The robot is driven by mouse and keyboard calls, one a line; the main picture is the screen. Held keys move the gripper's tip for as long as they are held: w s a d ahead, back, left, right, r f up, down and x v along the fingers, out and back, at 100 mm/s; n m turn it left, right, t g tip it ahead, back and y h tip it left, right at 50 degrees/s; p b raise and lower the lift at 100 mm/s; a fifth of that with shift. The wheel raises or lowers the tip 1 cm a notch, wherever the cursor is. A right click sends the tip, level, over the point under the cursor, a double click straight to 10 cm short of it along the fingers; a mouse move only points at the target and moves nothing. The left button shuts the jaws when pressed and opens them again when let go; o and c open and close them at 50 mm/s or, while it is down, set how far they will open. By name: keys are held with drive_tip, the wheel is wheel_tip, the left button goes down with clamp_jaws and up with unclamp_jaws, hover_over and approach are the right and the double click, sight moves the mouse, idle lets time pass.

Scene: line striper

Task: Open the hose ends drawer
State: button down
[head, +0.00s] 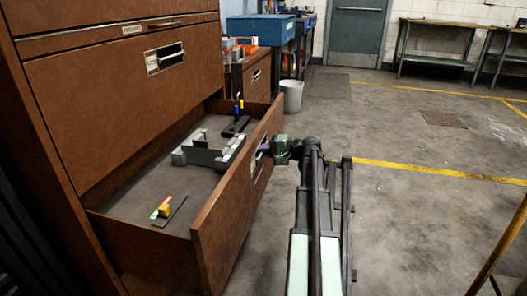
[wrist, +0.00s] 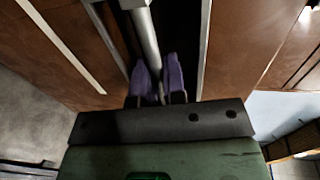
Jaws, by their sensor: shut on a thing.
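A brown drawer (head: 222,214) stands pulled well out of the cabinet in the head view. Its label is not readable there, so I cannot tell by text that it is the hose ends drawer. My gripper (head: 264,148) is at the outer face of the drawer front, at its handle. In the wrist view, the purple fingers of my gripper (wrist: 161,84) are shut on the silver bar handle (wrist: 146,38), one on each side of it. Most of the handle is hidden by my gripper in the head view.
Grey blocks (head: 208,154) and small coloured parts lie inside the drawer. Closed drawers (head: 110,95) of the cabinet rise above it. The floor (head: 410,200) at right is largely clear.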

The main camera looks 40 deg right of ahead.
drive_tip(key=c, duration=1.2)
unclamp_jaws()
drive_tip(key=p+v, duration=0.2)
drive_tip(key=v, duration=0.8)
drive_tip(key=shift+s+d+r, duration=0.1)
drive_tip(key=shift+s+d, duration=0.15)
drive_tip(key=shift+s, duration=0.05)
